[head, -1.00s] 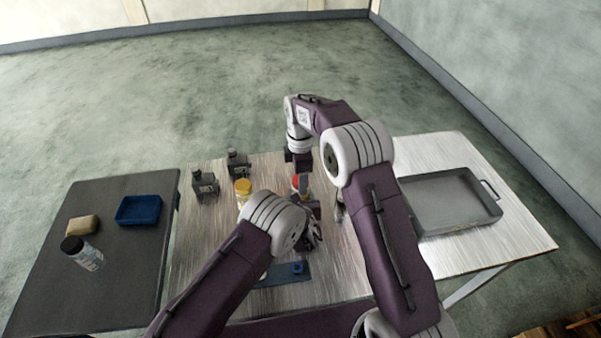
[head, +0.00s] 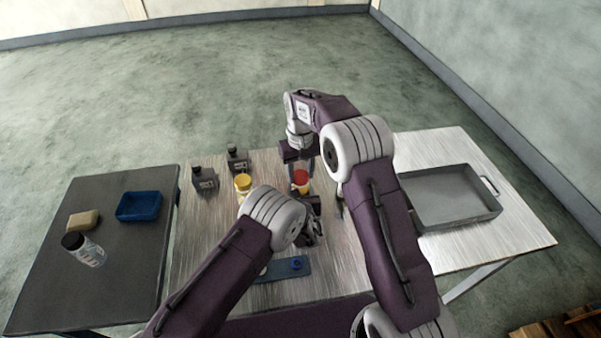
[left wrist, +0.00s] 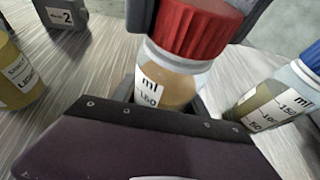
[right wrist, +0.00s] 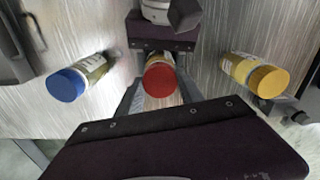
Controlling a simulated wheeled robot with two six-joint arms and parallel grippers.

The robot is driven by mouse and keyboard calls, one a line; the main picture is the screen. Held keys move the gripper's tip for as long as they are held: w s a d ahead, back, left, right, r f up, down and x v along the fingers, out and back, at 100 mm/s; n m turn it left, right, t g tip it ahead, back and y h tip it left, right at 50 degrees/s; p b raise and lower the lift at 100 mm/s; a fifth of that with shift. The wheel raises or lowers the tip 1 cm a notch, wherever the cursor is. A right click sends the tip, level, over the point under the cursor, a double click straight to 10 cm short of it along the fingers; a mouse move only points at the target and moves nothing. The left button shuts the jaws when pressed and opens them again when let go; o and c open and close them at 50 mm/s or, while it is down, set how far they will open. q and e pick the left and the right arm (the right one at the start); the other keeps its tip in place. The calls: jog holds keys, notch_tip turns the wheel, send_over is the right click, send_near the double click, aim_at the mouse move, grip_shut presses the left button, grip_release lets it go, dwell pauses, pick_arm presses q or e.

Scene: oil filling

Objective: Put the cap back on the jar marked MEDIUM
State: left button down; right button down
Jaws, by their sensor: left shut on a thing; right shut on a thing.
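A jar with a red cap (head: 301,178) stands on the metal table. Its clear body, with amber contents and an "ml" scale, shows in the left wrist view (left wrist: 165,88). No word MEDIUM is readable. My left gripper (left wrist: 160,100) is shut around the jar's body. My right gripper (head: 302,168) is above, its fingers on either side of the red cap, shut on it. The cap (right wrist: 160,80) sits on the jar's mouth and looks level; I cannot tell how tight it is.
A yellow-capped jar (right wrist: 262,78) and a blue-capped jar (right wrist: 80,78) stand on either side. A grey tray (head: 450,225) is at right. The dark side table holds a blue bin (head: 138,217) and a black-capped bottle (head: 88,252).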

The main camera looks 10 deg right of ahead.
jog(key=m, duration=0.6)
jog(key=shift+m, duration=0.4)
jog(key=m, duration=0.4)
jog(key=shift+m, duration=0.4)
jog(key=c, duration=0.7)
grip_release()
jog(key=shift+c, duration=0.2)
jog(key=shift+r, duration=2.25)
jog(key=shift+c, duration=0.4)
